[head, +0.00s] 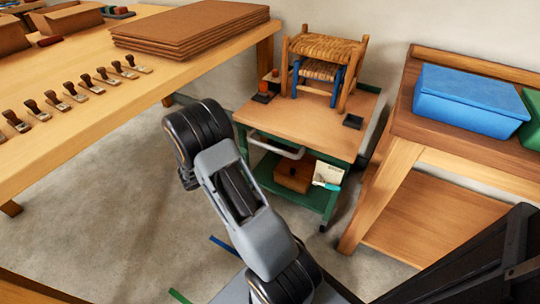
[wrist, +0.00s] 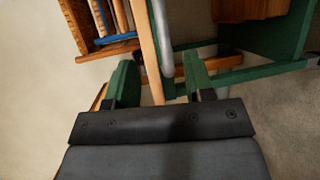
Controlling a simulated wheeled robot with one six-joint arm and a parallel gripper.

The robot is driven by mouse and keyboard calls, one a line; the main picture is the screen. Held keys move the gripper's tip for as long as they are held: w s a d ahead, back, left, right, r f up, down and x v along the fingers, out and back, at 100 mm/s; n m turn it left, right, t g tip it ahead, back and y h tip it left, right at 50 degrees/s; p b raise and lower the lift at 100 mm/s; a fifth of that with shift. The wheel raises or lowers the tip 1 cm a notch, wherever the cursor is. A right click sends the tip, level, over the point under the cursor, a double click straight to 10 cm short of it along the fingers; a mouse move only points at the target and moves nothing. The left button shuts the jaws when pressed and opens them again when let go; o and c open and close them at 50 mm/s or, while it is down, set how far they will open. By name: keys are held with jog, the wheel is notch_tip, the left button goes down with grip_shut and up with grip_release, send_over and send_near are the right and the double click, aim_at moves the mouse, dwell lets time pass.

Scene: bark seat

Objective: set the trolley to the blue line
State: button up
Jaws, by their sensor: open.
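The trolley (head: 305,132) has a wooden top and a green frame, and stands between the two benches. Its pale grey handle (head: 275,147) is on the near side. In the wrist view, my gripper (wrist: 158,80) is open, its two green fingers apart. The grey handle bar (wrist: 162,35) runs down into the gap between them; I cannot tell whether it lies between the fingertips or beyond them. A blue line (head: 226,246) is on the floor, nearer than the trolley and partly hidden by my arm. In the head view my arm hides the gripper's fingers.
A woven stool (head: 325,47) with a smaller blue one beneath stands on the trolley; a box (head: 293,176) is on its lower shelf. A workbench (head: 215,55) is left, another with a blue bin (head: 470,98) right. A green line (head: 178,296) is nearer. Floor between is clear.

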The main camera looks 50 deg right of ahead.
aim_at(270, 148)
jog(key=b+x, duration=0.3)
jog(key=x, duration=1)
jog(key=shift+s+d, duration=0.1)
jog(key=shift+d, duration=0.1)
grip_shut()
